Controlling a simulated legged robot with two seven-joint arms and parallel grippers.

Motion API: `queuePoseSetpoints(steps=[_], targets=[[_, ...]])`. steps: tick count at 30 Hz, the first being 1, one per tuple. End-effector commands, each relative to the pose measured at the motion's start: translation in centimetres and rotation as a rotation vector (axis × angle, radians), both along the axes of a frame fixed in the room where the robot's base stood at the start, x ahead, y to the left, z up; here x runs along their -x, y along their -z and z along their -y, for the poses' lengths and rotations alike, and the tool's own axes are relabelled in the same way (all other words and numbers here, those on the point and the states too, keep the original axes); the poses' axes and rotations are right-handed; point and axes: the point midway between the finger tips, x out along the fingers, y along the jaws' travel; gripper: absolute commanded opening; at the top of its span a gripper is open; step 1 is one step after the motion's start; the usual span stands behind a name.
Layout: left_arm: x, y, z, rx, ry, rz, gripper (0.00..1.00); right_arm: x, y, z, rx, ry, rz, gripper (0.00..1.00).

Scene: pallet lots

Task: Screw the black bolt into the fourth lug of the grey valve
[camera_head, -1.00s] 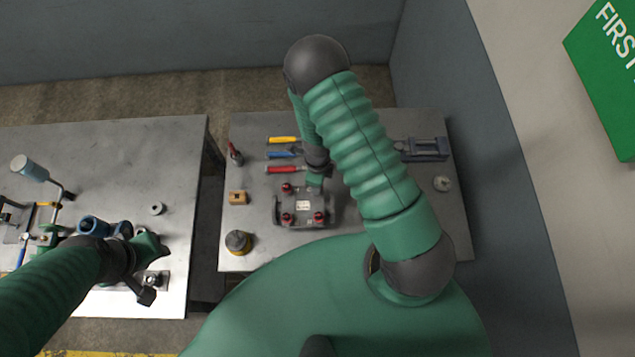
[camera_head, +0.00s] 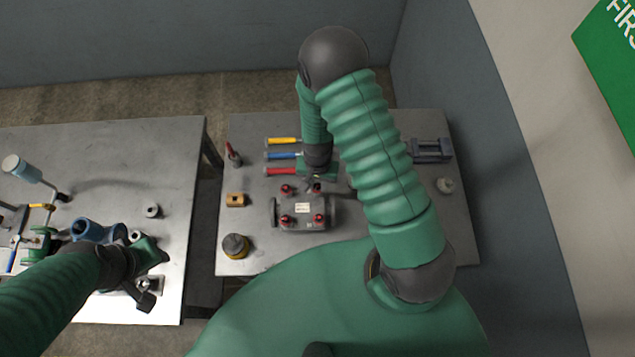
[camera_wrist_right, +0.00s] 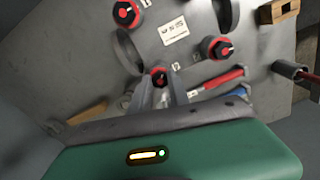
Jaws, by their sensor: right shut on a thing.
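The grey valve (camera_head: 303,211) lies on the right table, with red-ringed black bolts at its corners. Two of these bolts show clearly in the right wrist view, one at the upper left (camera_wrist_right: 127,12) and one right of centre (camera_wrist_right: 218,48). My right gripper (camera_head: 317,181) is at the valve's far right corner. In the right wrist view its fingers are shut on the black bolt (camera_wrist_right: 159,77), whose end shows red and black between the tips. Whether its thread sits in the lug is hidden. My left gripper (camera_head: 150,252) is over the left table; its fingers are unclear.
Yellow-, blue- and red-handled tools (camera_head: 282,171) lie behind the valve. A wooden block (camera_head: 236,200) and a yellow-black round item (camera_head: 235,246) stand to its left. A dark vise (camera_head: 432,150) is at the far right. A gap separates the tables.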

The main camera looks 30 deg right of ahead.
Motion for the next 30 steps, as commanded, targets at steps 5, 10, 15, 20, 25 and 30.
queuePoseSetpoints(steps=[5, 10, 15, 20, 25, 30], targets=[[0.0, 0.0, 0.0, 0.0, 0.0, 0.0, 0.36, 0.0, 0.0, 0.0, 0.0, 0.001, 0.0, 0.0], [0.0, -0.3, 0.0, 0.0, 0.0, 0.0, 0.36, 0.0, -0.1, 0.0, 0.001, 0.168, -0.001, 0.0], [0.0, -2.1, 0.0, 0.0, 0.0, 0.0, 0.36, 0.1, -0.4, 0.0, 0.004, 0.841, -0.003, 0.0], [0.0, -3.7, 0.0, 0.0, 0.0, 0.0, 0.36, 0.1, -0.4, 0.0, 0.005, 1.367, -0.004, 0.0], [0.0, -5.4, 0.0, 0.0, 0.0, 0.0, 0.36, 0.1, -0.4, -0.1, 0.004, 1.797, -0.005, 0.0], [0.0, -6.3, 0.0, 0.0, 0.0, 0.0, 0.36, 0.1, -0.1, 0.0, 0.005, 2.077, -0.005, 0.0]])
